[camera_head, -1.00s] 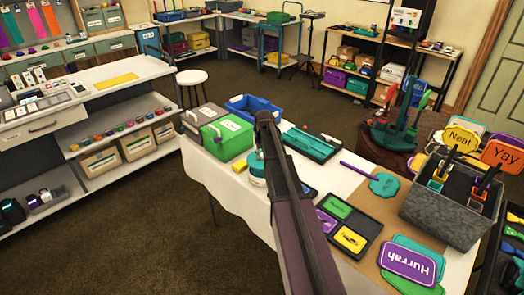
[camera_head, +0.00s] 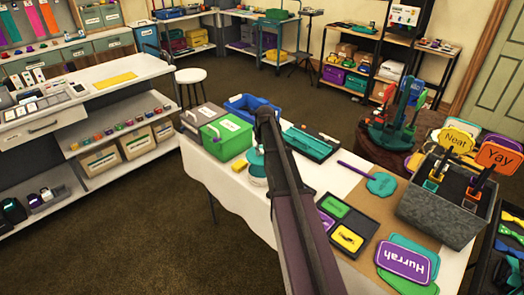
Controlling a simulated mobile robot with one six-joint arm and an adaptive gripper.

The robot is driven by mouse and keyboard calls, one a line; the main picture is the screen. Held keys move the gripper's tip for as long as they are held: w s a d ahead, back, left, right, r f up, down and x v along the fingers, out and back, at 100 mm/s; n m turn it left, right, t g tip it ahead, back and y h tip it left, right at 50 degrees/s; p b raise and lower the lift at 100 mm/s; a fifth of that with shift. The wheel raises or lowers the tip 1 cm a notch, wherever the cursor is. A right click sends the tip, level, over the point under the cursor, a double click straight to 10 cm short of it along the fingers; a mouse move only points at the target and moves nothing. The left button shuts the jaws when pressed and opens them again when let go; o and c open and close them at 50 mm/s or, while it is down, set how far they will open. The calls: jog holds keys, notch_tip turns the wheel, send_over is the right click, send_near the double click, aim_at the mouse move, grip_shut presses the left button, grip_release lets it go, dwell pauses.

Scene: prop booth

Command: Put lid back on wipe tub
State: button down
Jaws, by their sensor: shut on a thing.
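A white tub with a teal top (camera_head: 257,167) stands on the white-covered table, just left of my arm. My arm covers its right side. I take it to be the wipe tub; I cannot tell whether the teal part is a seated lid or one held just over it. My dark arm runs up from the bottom edge past the tub. My gripper's fingers do not show; the arm hides that spot.
A black divided tray (camera_head: 365,222) and a grey bin (camera_head: 430,213) stand to the right. The table's left edge is close.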

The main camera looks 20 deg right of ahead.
jog(key=shift+f, duration=0.2)
jog(key=shift+f+b, duration=3)
jog(key=shift+b, duration=0.15)
jog(key=shift+f, duration=0.15)
dwell(0.5)
jog(key=shift+c, duration=1.9)
grip_release()
jog(key=o, duration=0.4)
